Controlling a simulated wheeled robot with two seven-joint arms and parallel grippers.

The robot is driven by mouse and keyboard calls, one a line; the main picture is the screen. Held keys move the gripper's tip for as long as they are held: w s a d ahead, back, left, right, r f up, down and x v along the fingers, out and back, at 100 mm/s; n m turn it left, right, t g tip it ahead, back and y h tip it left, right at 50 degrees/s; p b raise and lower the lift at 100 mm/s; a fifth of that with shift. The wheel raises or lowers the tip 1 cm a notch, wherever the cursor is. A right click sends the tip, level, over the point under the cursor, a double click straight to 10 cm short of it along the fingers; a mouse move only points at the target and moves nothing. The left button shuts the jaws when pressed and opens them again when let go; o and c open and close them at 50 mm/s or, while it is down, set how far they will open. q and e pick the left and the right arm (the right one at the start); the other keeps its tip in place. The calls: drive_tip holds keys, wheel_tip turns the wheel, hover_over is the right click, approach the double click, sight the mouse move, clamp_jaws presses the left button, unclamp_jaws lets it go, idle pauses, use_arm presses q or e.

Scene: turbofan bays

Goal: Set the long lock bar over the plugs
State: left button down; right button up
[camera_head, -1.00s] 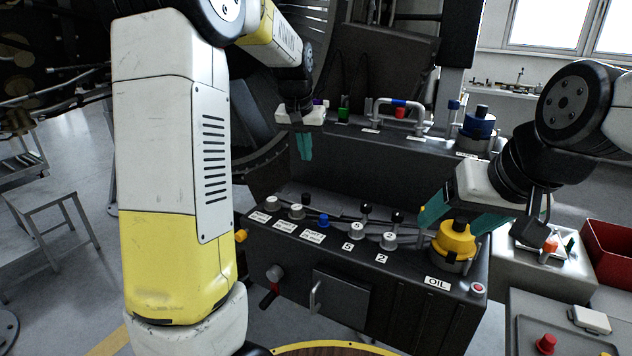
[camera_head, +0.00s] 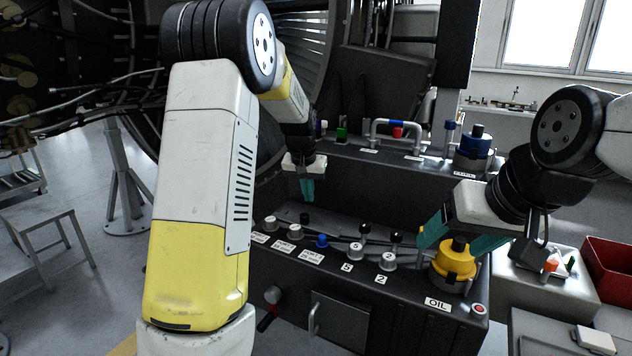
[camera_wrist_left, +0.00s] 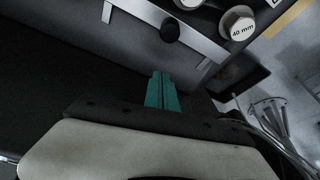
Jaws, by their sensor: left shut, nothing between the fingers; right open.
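My left gripper (camera_head: 307,190) is shut and empty, pointing down above the rear of the plug panel. Its closed teal fingers (camera_wrist_left: 161,90) show in the left wrist view. There a flat metal bar with a black knob (camera_wrist_left: 170,30) lies beyond the fingertips, apart from them; I cannot tell if it is the long bar.
A red bin (camera_head: 608,258) stands at the right. A small stool (camera_head: 40,225) stands on the floor at the left.

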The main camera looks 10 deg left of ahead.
sight(301, 214)
use_arm(q)
drive_tip(key=shift+x, duration=1.1)
drive_tip(key=s, duration=0.3)
drive_tip(key=shift+a+r, duration=0.15)
drive_tip(key=shift+r, duration=0.15)
drive_tip(key=shift+s, duration=0.55)
drive_tip(key=shift+s, duration=0.1)
drive_tip(key=shift+s+a, duration=0.2)
drive_tip(key=shift+s, duration=0.15)
drive_tip(key=shift+s+a, duration=0.2)
drive_tip(key=shift+s, duration=0.35)
drive_tip(key=shift+f, duration=0.1)
